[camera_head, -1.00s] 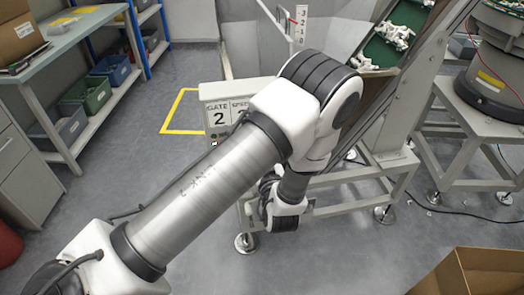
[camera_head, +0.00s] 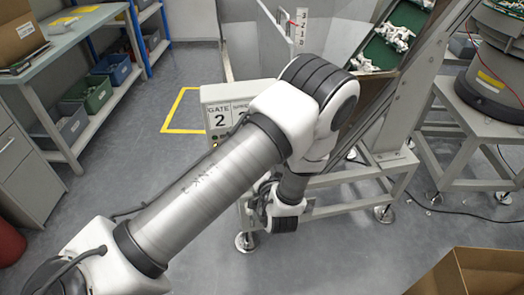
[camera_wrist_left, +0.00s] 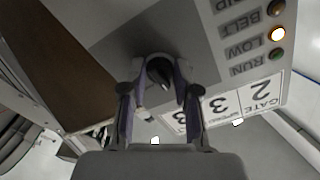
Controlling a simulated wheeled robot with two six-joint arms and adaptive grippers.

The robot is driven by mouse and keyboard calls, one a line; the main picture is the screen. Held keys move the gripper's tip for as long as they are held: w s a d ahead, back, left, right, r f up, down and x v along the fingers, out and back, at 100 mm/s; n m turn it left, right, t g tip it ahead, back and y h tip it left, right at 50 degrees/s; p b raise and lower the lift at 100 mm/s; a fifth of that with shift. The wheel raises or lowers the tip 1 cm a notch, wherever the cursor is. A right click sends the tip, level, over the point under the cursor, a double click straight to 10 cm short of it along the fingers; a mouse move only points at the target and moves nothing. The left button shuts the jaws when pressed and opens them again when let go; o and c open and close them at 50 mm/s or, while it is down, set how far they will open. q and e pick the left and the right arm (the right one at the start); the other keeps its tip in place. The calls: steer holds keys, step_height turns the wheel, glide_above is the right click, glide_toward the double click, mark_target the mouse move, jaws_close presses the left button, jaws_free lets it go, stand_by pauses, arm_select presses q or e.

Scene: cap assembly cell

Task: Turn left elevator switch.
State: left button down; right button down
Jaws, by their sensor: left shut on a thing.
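The black switch knob (camera_wrist_left: 160,72) sits on the grey face of the control box (camera_wrist_left: 110,42), in the upper middle of the left wrist view. My left gripper (camera_wrist_left: 161,78) is shut on the knob, one finger on each side of it. In the head view the control box (camera_head: 218,94) stands behind my left arm, with its GATE 2 label showing. The knob and my left fingers are hidden there by the arm. My right gripper is not in view.
Beside the knob, an amber lamp (camera_wrist_left: 277,34) by the LOW label is lit. A sloped green conveyor (camera_head: 380,52) rises behind the box. A cardboard box (camera_head: 480,276) stands at lower right.

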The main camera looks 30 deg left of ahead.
arm_select(q)
steer(key=m+p, duration=0.1)
steer(key=m, duration=0.8)
steer(key=shift+r, duration=0.1)
steer(key=shift+m, duration=0.3)
steer(key=c, duration=0.8)
jaws_free()
steer(key=shift+c, duration=0.2)
steer(key=shift+r, duration=0.1)
